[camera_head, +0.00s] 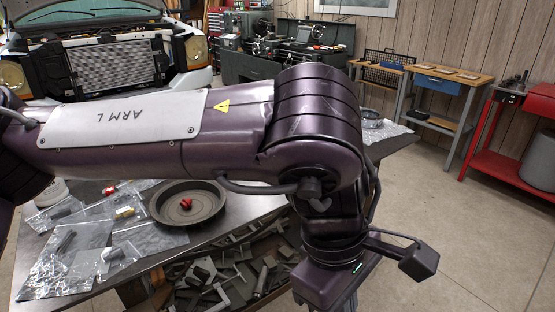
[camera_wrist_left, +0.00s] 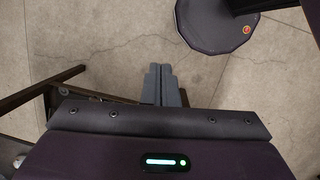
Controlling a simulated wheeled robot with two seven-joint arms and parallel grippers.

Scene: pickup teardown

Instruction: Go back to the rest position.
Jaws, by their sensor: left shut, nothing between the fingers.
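My left arm, marked ARM L, stretches across the middle of the head view, bent at the elbow with its forearm hanging down. My left gripper shows in the left wrist view (camera_wrist_left: 160,70). Its two grey fingers are together with nothing between them. It points down over bare concrete floor, beside the workbench. In the head view its fingers are not visible at the lower edge. My right gripper is in neither view.
The dark workbench (camera_head: 215,238) holds a round pan (camera_head: 165,211) with a red piece (camera_head: 186,204) and several clear bags (camera_head: 75,255). Metal scraps (camera_head: 225,285) lie below its front edge. A pickup front (camera_head: 105,62) stands behind. The floor (camera_head: 440,225) at right is clear.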

